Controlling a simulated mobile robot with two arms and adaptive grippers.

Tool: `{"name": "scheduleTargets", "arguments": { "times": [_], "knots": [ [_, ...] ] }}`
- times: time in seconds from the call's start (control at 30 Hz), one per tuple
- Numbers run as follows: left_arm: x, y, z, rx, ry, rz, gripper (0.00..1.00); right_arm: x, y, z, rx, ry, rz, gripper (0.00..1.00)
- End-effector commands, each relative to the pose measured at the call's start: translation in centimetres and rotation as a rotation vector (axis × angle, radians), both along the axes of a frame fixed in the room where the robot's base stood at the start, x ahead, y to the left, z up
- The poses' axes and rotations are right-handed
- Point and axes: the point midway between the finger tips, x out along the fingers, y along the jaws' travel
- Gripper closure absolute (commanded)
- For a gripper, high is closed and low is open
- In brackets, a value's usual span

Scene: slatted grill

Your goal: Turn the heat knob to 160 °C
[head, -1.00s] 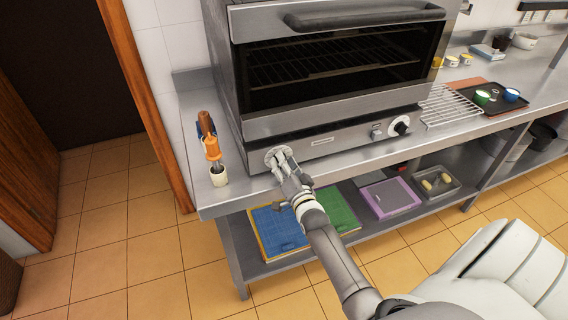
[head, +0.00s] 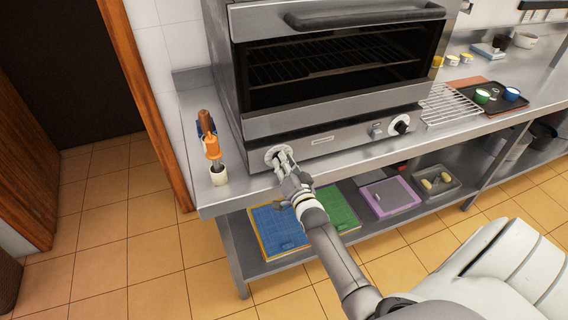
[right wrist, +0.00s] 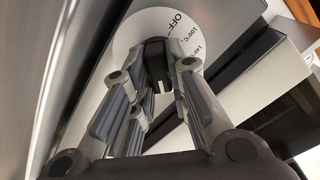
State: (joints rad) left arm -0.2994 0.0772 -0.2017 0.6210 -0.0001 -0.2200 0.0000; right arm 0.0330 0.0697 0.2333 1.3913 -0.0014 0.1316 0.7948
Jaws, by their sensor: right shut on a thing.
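The heat knob's pale round dial (head: 272,154) is at the left end of the oven's front panel. In the right wrist view the white dial (right wrist: 180,24) shows the marks OFF, 100°C and 140°C. The dark knob (right wrist: 156,52) sits at its centre, between my fingers. My right gripper (head: 281,160) is shut on the knob, and in the right wrist view its fingers (right wrist: 160,75) lie on both sides of it. Much of the dial is hidden behind the fingers, and I cannot see a 160 mark. My left gripper is not in view.
The oven (head: 330,80) stands on a steel counter (head: 230,200). A wire rack (head: 450,105) lies right.

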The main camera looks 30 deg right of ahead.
Motion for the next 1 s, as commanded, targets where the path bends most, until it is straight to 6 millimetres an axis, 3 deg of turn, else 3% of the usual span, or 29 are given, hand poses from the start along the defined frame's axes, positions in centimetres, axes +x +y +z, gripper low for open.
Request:
{"name": "scheduleTargets", "arguments": {
  "times": [1.0],
  "knots": [
    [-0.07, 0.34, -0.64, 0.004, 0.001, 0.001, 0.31, 0.06, 0.34, -0.03, -0.805, 0.195, 0.0, 1.0]
  ]
}}
